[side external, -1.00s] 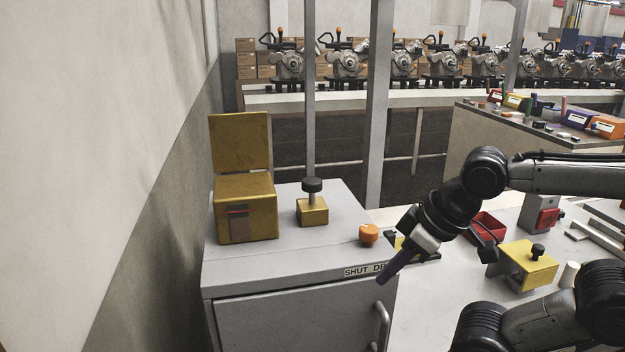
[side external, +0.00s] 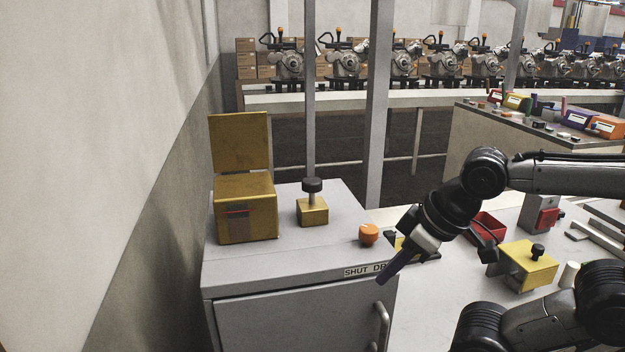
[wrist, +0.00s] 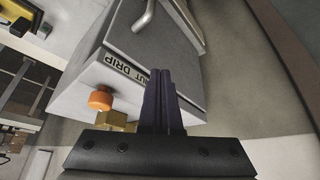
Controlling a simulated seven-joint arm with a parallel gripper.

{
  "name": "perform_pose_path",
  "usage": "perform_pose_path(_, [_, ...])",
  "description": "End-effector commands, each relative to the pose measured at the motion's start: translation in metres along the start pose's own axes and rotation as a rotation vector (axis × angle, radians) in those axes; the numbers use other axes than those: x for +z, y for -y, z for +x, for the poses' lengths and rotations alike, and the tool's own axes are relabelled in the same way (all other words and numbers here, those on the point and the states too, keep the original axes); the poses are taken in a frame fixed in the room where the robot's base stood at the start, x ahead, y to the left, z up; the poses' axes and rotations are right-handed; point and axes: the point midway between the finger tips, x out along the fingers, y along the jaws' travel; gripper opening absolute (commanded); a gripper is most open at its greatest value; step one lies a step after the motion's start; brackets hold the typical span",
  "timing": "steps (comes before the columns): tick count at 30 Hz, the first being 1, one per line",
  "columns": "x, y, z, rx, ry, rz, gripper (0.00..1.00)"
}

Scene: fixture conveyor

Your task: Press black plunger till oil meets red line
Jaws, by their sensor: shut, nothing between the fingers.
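The black plunger (side external: 312,185) stands upright on a grey stem above a small yellow block (side external: 312,213) on the grey cabinet top. Left of it is a yellow box (side external: 262,210) with a raised lid (side external: 240,142). Its front has a dark window (side external: 238,226) crossed by a red line (side external: 237,212). The window looks brownish below the line, but I cannot make out the exact oil level. My gripper (side external: 382,281) is shut and empty, tilted downward by the cabinet's front right edge, away from the plunger. Its closed fingers also show in the wrist view (wrist: 160,75).
An orange knob (side external: 369,234) stands on the cabinet (side external: 285,262), between plunger and gripper, beside a label reading "SHUT DRIP" (wrist: 122,71). A door handle (side external: 382,325) projects below. A red tray (side external: 489,227) and a yellow block with a black knob (side external: 528,268) are right.

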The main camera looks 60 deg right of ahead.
Motion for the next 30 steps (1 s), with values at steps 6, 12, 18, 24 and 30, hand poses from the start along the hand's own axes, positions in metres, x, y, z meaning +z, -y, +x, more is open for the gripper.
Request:
perform_pose_path(6, [0.0, 0.0, 0.0, 0.0, 0.0, 0.0, 0.0])
perform_pose_path(12, [-0.003, 0.001, -0.002, -0.005, -0.009, 0.059, 0.0])
perform_pose_path(18, [-0.064, 0.005, -0.034, -0.044, -0.116, 0.259, 0.0])
perform_pose_path(24, [-0.147, -0.009, -0.066, -0.073, -0.217, 0.512, 0.0])
perform_pose_path(30, [-0.223, -0.041, -0.086, -0.086, -0.302, 0.733, 0.0])
